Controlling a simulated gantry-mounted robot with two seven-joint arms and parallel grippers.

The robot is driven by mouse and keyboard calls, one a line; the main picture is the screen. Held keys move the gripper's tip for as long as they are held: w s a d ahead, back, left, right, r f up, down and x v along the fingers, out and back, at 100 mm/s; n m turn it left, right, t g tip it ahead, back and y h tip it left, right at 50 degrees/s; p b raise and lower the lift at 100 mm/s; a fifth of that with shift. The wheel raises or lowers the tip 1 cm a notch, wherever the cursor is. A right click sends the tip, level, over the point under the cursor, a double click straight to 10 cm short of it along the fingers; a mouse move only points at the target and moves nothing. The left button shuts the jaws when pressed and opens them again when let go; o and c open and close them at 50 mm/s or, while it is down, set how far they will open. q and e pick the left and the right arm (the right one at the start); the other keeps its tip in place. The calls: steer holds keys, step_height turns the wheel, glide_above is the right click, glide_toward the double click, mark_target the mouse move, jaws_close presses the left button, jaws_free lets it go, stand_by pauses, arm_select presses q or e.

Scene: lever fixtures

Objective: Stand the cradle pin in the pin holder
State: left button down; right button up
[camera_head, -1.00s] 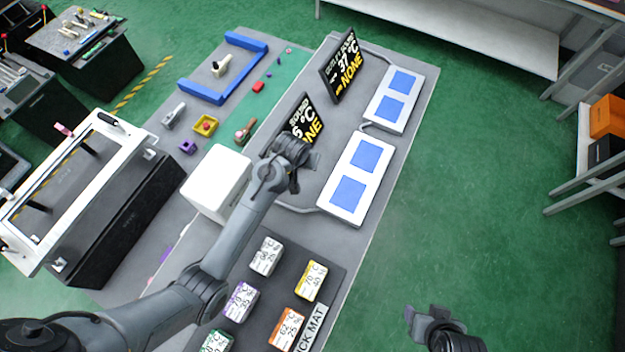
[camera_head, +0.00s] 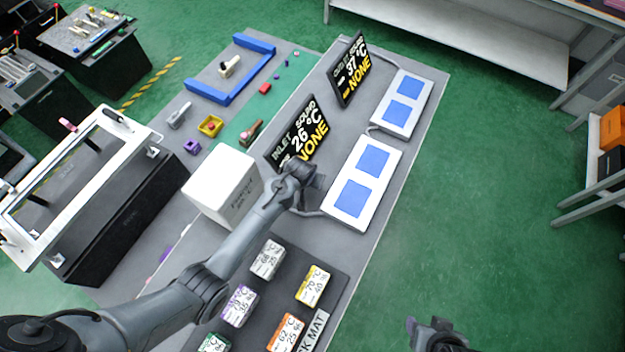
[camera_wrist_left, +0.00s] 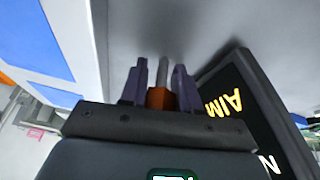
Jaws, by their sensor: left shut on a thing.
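My left gripper (camera_head: 312,182) is over the grey table beside the front blue-square panel, just below the nearer black display. In the left wrist view its two dark fingers (camera_wrist_left: 160,88) are shut on a small orange-brown block with a grey rod, which I take to be the cradle pin (camera_wrist_left: 161,98). The pin is too small to make out in the head view. A small purple block (camera_head: 192,147) on the table at the left may be the pin holder; I cannot tell for certain. My right gripper (camera_head: 412,325) is at the bottom edge, its jaws unclear.
A white box (camera_head: 213,186) stands left of my left forearm.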

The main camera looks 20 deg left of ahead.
arm_select(q)
steer(key=shift+f, duration=0.2)
steer(key=c, duration=0.8)
jaws_free()
steer(key=shift+r, duration=0.5)
steer(key=p+v, duration=0.2)
steer(key=v, duration=0.9)
steer(key=s+a+r+m, duration=0.1)
steer(key=s+r, duration=0.2)
steer(key=s, duration=1)
steer(key=s+a+r+m, duration=0.1)
steer(key=s+r, duration=0.2)
steer(key=s, duration=0.9)
steer(key=shift+s+a+m+g, duration=0.4)
